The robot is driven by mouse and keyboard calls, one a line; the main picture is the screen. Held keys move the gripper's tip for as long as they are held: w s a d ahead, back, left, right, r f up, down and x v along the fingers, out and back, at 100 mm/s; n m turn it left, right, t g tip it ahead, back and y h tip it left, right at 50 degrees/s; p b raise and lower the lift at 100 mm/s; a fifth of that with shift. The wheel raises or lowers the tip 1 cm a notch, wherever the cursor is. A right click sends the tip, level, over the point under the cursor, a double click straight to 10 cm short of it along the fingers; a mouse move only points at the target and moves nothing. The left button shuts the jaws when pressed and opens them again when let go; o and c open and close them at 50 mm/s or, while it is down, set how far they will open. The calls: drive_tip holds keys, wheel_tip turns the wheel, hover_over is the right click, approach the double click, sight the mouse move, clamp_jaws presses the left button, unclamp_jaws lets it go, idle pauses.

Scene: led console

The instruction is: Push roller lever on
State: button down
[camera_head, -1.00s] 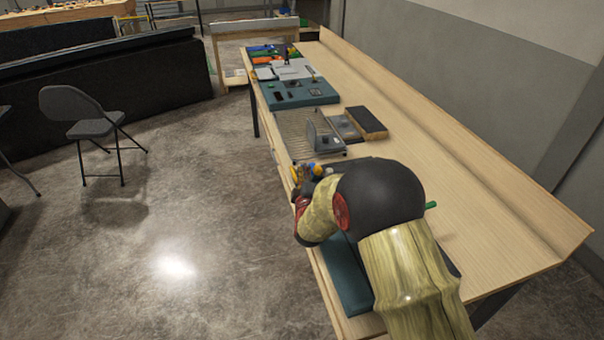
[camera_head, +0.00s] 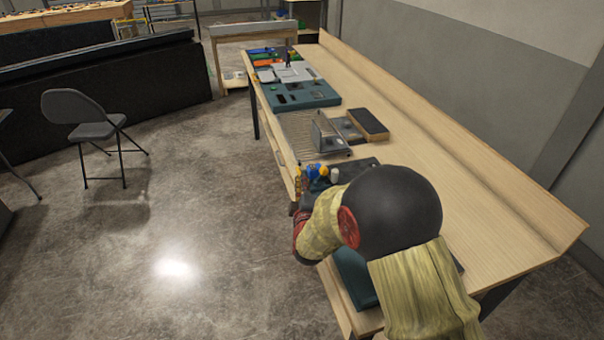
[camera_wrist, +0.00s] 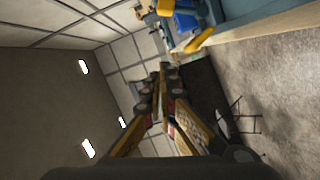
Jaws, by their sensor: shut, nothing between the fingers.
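A dark console (camera_head: 368,162) lies on the bench, mostly hidden behind my arm. Blue and yellow parts (camera_head: 317,171) and a small white knob (camera_head: 334,175) show at its near left edge. In the wrist view, a blue part (camera_wrist: 185,22) and a yellow lever-like part (camera_wrist: 200,41) stand at the top, beyond and right of my fingertips. I cannot tell which of these is the roller lever. My gripper (camera_head: 297,178) is at the bench's left edge, beside these parts. In the wrist view my gripper (camera_wrist: 158,80) is shut and empty, apart from them.
The wooden bench (camera_head: 470,190) has a raised back edge and clear room on its right. Farther along it are a grey ribbed tray (camera_head: 300,128), a dark-topped block (camera_head: 367,124) and a teal panel (camera_head: 300,96). A folding chair (camera_head: 92,130) stands on the floor left.

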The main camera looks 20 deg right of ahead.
drive_tip(key=shift+v, duration=1.5)
drive_tip(key=s+a+f+m+g+y, duration=0.1)
drive_tip(key=s+a+f+m+g, duration=0.15)
drive_tip(key=f, duration=0.35)
drive_tip(key=s+a+f+m+g+y, duration=0.1)
drive_tip(key=s+f+m+g+y, duration=0.15)
drive_tip(key=f, duration=0.35)
drive_tip(key=s+a+m+g, duration=0.25)
drive_tip(key=s+g, duration=0.25)
drive_tip(key=s, duration=0.4)
drive_tip(key=s+d+r+m+g, duration=0.1)
drive_tip(key=s+r+m+g, duration=0.1)
drive_tip(key=s+r, duration=0.75)
drive_tip(key=s+d+r+m+g, duration=0.15)
drive_tip(key=s+r, duration=0.45)
drive_tip(key=s, duration=0.6)
wheel_tip(320, 180, up, 9)
drive_tip(key=s+d+t, duration=0.1)
drive_tip(key=s+t, duration=0.1)
drive_tip(key=shift+s+m, duration=0.25)
drive_tip(key=shift+m, duration=0.15)
